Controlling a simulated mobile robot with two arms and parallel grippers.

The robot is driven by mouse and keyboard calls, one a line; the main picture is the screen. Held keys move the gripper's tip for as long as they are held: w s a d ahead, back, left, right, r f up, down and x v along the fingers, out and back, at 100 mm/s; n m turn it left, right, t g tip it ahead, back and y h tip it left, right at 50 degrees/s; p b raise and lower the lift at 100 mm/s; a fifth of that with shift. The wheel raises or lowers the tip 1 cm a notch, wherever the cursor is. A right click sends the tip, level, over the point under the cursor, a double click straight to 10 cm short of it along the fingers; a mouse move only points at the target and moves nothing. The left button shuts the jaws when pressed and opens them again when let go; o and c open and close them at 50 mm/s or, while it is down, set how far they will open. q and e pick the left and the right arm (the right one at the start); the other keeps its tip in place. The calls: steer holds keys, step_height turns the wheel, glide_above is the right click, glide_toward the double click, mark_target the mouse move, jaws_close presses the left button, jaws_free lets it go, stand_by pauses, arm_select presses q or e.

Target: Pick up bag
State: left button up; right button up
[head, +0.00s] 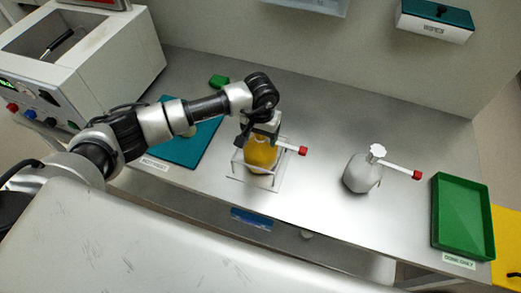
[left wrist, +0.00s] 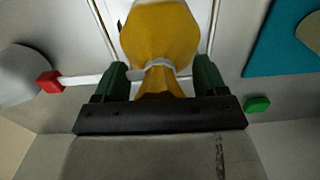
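A yellow bag (head: 260,153) with a gathered neck stands in a clear frame holder (head: 240,178) on the bench. A white tube with a red cap (head: 303,151) sticks out to its right. My left gripper (head: 258,138) is over the bag, pointing down. In the left wrist view, its green fingers (left wrist: 162,78) stand open on either side of the tied neck of the yellow bag (left wrist: 160,32), with gaps showing. A second bag, white-grey (head: 362,174), stands to the right with its own red-capped tube. My right gripper is not in view.
A green tray (head: 437,222) lies at the bench's right end. A teal mat (head: 205,140) lies left of the holder, with a small green block (head: 219,81) behind. A white machine (head: 105,65) stands at the left. Bench surface between the two bags is clear.

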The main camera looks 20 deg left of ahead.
arm_select(q)
jaws_close()
steer(key=shift+r, duration=0.1)
